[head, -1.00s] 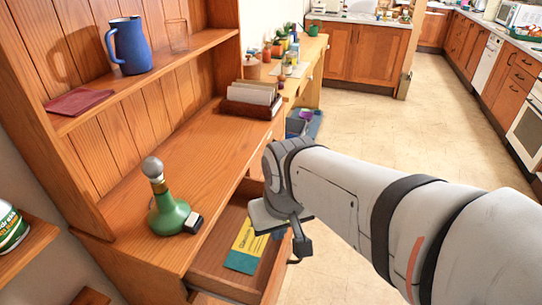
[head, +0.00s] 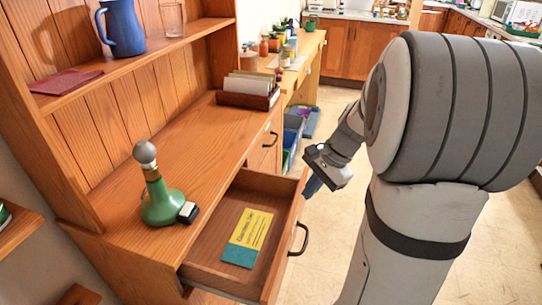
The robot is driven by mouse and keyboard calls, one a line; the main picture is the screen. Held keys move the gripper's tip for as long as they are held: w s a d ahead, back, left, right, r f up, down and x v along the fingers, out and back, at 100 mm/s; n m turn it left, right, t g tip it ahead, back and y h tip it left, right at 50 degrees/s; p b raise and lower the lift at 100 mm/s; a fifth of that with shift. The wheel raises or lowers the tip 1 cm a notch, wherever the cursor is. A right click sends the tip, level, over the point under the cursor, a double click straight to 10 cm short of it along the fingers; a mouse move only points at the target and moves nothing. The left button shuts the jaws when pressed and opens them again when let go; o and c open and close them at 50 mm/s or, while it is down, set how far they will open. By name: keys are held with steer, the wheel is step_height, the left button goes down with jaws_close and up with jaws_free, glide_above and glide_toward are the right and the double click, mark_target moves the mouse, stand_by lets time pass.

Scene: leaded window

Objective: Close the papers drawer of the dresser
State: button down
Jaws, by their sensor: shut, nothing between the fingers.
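The papers drawer (head: 205,262) of the wooden dresser (head: 150,225) stands pulled out below the worktop. A yellow and teal booklet (head: 248,237) lies inside it. The drawer's front panel carries a dark curved handle (head: 301,239). My gripper (head: 313,186) is just right of the drawer's far front corner, pointing down with its fingers shut and empty. The fingers are small and partly hidden by the gripper body. I cannot tell whether they touch the drawer front.
A green bottle with a grey stopper (head: 160,203) and a small black-and-white item (head: 187,212) stand on the worktop. A card box (head: 248,100) sits farther back. A closed drawer with a handle (head: 270,139) lies beyond. Bins (head: 291,135) stand on the floor; open floor lies right.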

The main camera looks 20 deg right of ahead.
steer(key=w+d+f+m+t+y+b, duration=0.1)
steer(key=w+d+f+m+t+b, duration=0.15)
steer(key=d+f+m, duration=0.45)
steer(key=w+d+f+m+t+y+b, duration=0.1)
steer(key=w+d+f+m+y, duration=0.2)
steer(key=d, duration=0.7)
steer(key=w+a+f+h+b, duration=0.1)
steer(key=w+a+f, duration=0.5)
steer(key=a, duration=0.3)
steer(key=shift+a+f+m, duration=0.3)
steer(key=shift+f+m, duration=0.1)
steer(key=shift+f, duration=0.4)
